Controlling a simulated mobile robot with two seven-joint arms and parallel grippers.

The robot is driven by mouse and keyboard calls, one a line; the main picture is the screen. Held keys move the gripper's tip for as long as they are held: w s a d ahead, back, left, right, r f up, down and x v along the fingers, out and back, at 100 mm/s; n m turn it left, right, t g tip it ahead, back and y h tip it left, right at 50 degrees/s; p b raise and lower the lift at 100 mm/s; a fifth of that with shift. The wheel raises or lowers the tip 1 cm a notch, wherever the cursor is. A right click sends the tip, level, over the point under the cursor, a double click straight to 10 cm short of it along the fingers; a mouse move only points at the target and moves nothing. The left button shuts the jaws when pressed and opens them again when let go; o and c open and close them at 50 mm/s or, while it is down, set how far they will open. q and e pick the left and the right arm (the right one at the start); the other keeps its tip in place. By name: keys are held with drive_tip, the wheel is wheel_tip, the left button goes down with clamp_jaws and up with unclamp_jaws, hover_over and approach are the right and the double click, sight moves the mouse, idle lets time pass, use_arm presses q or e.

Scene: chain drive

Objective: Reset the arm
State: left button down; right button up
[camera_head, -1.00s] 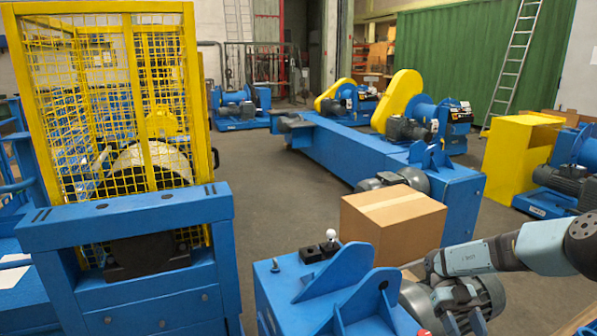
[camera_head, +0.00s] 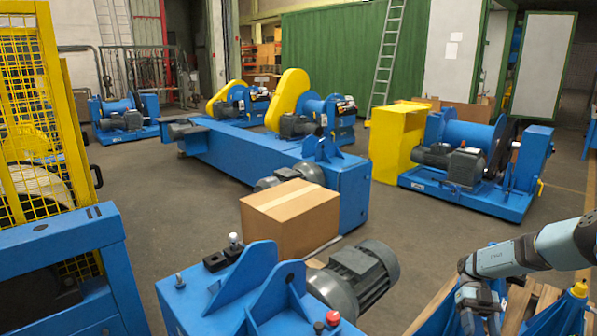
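My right arm comes in from the right edge in the head view. Its gripper (camera_head: 480,312) hangs down near the bottom right, beside the grey motor; its fingers are too small and cut off to tell open from shut. My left arm and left gripper are not in view.
A blue machine frame with a grey motor (camera_head: 352,280) stands close in front, with a cardboard box (camera_head: 291,216) behind it. A yellow mesh cage (camera_head: 38,130) is at the left. A wooden pallet (camera_head: 432,310) lies at the lower right. Open grey floor (camera_head: 420,230) lies beyond.

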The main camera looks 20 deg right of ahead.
drive_tip(key=s+a+f+m+t+y, duration=0.2)
drive_tip(key=a+f+t, duration=0.3)
drive_tip(key=a, duration=0.6)
drive_tip(key=s+a+f+m+t+y, duration=0.15)
drive_tip(key=a+f+t+y, duration=0.35)
drive_tip(key=a, duration=0.7)
drive_tip(key=s+a+f+m+t, duration=0.25)
drive_tip(key=a+f, duration=0.45)
drive_tip(key=a, duration=0.4)
drive_tip(key=s+d+r+m+t+h, duration=0.2)
drive_tip(key=s+d+m+t+h, duration=0.15)
drive_tip(key=d+m+h, duration=0.3)
drive_tip(key=s+d+r+m+t+h, duration=0.2)
drive_tip(key=d+r+m+t+h, duration=0.15)
drive_tip(key=d+m+h, duration=0.3)
drive_tip(key=a+f+m+t+y, duration=0.2)
drive_tip(key=a+m, duration=0.7)
drive_tip(key=a, duration=1.3)
use_arm(q)
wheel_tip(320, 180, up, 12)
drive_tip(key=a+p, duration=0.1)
drive_tip(key=p, duration=1.3)
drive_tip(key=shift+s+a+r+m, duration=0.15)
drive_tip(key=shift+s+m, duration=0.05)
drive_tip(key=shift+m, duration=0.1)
use_arm(e)
wheel_tip(320, 180, up, 13)
drive_tip(key=s+d, duration=0.1)
